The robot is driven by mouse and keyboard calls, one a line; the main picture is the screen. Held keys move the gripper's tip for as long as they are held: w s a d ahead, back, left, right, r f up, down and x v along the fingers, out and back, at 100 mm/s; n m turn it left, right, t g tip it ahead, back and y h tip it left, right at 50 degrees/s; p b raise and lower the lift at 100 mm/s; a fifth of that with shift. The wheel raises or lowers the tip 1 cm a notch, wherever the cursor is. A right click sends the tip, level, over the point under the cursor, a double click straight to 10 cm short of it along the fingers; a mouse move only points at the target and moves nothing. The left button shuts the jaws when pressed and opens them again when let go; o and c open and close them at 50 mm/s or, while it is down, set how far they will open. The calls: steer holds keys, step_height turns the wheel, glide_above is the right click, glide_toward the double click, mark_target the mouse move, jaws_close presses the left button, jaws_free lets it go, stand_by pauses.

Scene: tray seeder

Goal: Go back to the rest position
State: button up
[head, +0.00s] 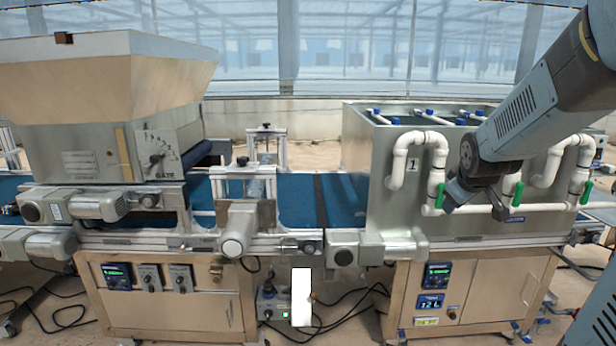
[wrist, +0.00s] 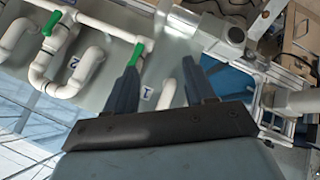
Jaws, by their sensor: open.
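My gripper (head: 474,203) is at the right in the head view, at the end of my arm that reaches in from the upper right. It is in front of the grey tank (head: 385,210), among the white pipes and green valve handles. In the wrist view my gripper (wrist: 161,60) shows two dark fingers standing apart with nothing held between them. Behind them are the tank wall with label 1 and a bit of white pipe (wrist: 167,94). I cannot tell the exact gap to the pipes.
White pipes (head: 398,165) with green valve handles (head: 440,195) jut from the tank. The blue conveyor belt (head: 296,200) runs left of it, past a large hopper (head: 95,80). Control cabinets (head: 170,300) stand below, with cables on the floor between them.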

steer(key=s+a+r+m+g+y, duration=0.1)
steer(key=s+a+r+m, duration=0.1)
steer(key=s+a, duration=0.4)
steer(key=s+a+r+m+g+y, duration=0.1)
steer(key=s+a, duration=0.5)
steer(key=s, duration=1)
steer(key=shift+s+r+m+g+y, duration=0.35)
steer(key=shift+r+m, duration=0.25)
steer(key=shift+m, duration=0.6)
